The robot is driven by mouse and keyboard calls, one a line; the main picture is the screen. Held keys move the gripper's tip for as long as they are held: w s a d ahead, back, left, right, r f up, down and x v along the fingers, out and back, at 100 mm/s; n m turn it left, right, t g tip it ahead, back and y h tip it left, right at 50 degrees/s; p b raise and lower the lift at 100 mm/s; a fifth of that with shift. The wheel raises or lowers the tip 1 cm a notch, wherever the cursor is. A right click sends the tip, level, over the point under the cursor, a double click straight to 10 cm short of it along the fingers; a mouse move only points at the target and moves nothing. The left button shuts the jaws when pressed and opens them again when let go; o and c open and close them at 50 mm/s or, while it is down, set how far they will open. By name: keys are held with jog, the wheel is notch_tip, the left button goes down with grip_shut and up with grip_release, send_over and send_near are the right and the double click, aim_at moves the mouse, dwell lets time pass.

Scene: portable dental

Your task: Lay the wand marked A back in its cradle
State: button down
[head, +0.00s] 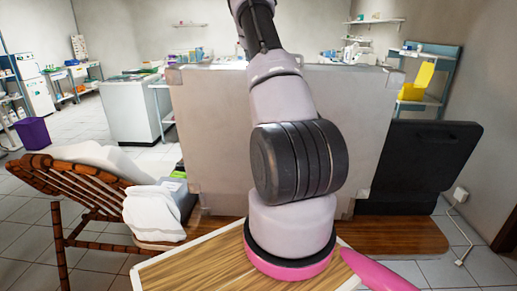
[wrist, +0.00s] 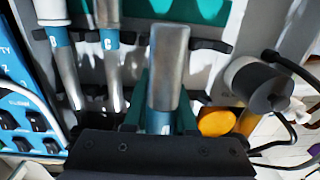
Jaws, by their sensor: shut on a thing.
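In the wrist view my gripper (wrist: 160,118) is shut on a silver wand (wrist: 168,68) with a blue band low on it. No letter shows on this wand, so I cannot tell its mark. Its shaft points up the picture, in front of a dark cradle bracket (wrist: 212,45). I cannot tell whether it touches the bracket. To its left, the wand marked C (wrist: 109,42) and a wand that seems marked B (wrist: 62,38) lie in dark holders. In the head view, my gripper and the wands are hidden behind the grey case panel and my arm.
Right of the held wand in the wrist view are a grey-and-black round part (wrist: 255,85), an orange round thing (wrist: 215,122) and black cables. A blue switch panel (wrist: 22,112) is at left. The head view shows the upright grey panel (head: 215,130) and a wooden chair (head: 85,190).

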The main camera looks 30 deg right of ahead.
jog(key=shift+f, duration=1.7)
jog(key=shift+a+f, duration=0.1)
